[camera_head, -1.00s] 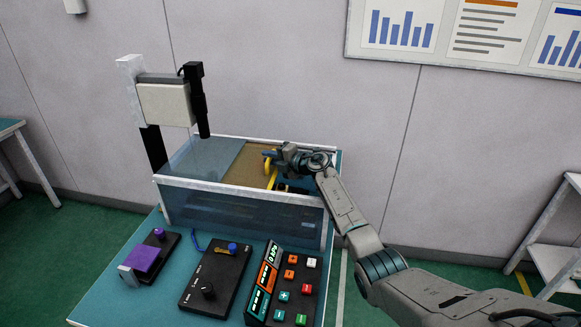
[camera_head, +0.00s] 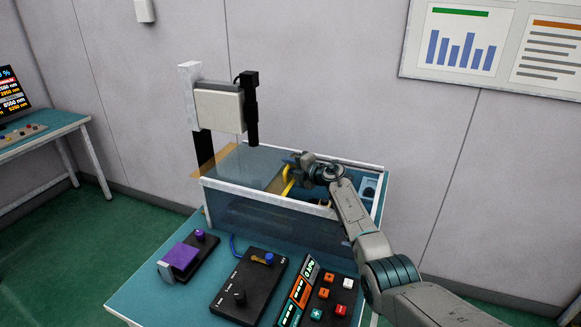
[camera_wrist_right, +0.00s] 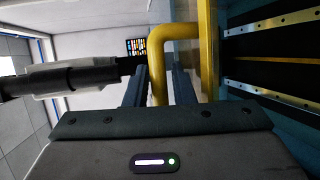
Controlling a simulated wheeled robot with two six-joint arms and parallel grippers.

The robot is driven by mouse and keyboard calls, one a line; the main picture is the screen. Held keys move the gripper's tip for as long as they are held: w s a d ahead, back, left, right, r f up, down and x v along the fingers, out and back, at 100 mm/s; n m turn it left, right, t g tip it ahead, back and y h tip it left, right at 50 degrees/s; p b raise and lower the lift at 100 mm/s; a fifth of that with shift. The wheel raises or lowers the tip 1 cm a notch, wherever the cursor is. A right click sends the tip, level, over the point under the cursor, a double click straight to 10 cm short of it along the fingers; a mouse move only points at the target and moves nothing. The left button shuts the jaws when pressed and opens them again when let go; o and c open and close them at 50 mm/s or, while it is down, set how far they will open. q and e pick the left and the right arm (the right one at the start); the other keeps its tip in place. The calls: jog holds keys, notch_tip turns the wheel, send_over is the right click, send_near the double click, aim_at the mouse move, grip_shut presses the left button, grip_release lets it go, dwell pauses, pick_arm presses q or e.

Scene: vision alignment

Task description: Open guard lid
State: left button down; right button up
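The guard lid (camera_head: 216,160) is an amber panel on top of the white-rimmed machine box (camera_head: 265,192). Its amber part shows at the box's left end and sticks out past the left rim. A yellow handle (camera_head: 289,181) stands near the middle of the box top. My right gripper (camera_head: 294,162) is at this handle. In the right wrist view the yellow handle (camera_wrist_right: 158,75) runs between the two dark fingers, which close on its bar. The right end of the box is uncovered, showing a blue part (camera_head: 370,187) inside. My left gripper is in no view.
A camera on a post (camera_head: 220,108) stands over the box's back left. In front lie a purple-topped device (camera_head: 181,257), a black knob panel (camera_head: 248,287) and a button console (camera_head: 325,298). A side table (camera_head: 40,140) with a screen stands at far left.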

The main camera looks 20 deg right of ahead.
jog(key=shift+d, duration=0.1)
jog(key=shift+s, duration=0.1)
jog(key=shift+s+d, duration=0.1)
jog(key=shift+s, duration=0.05)
jog(key=v, duration=1)
jog(key=shift+s+d, duration=0.1)
